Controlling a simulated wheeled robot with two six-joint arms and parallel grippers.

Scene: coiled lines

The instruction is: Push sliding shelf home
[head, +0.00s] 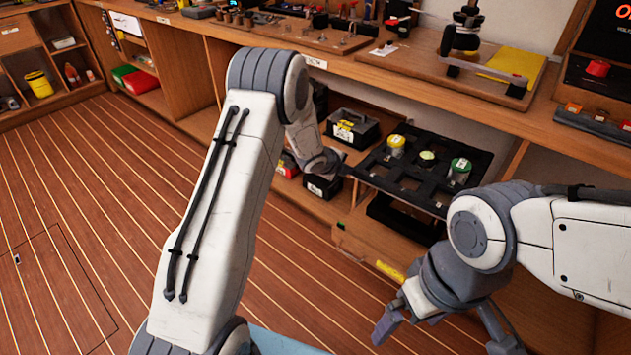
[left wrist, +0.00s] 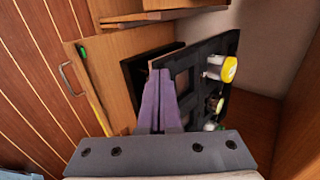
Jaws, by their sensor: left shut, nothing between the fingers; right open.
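The sliding shelf (head: 404,184) is a black tray with square openings, standing out from the cabinet under the bench. It carries a can with a yellow label (head: 396,146), a green-lidded can (head: 459,171) and a low item with a pale green top (head: 427,156). It also shows sideways in the left wrist view (left wrist: 208,85). My left gripper (left wrist: 160,75) is shut and empty, its fingertips at the shelf's edge; I cannot tell whether they touch. In the head view its arm hides part of it. My right gripper (head: 445,332) is open and empty, in front of the cabinet.
A wooden workbench (head: 400,88) runs above the shelf. The plank floor (head: 95,210) at left is clear.

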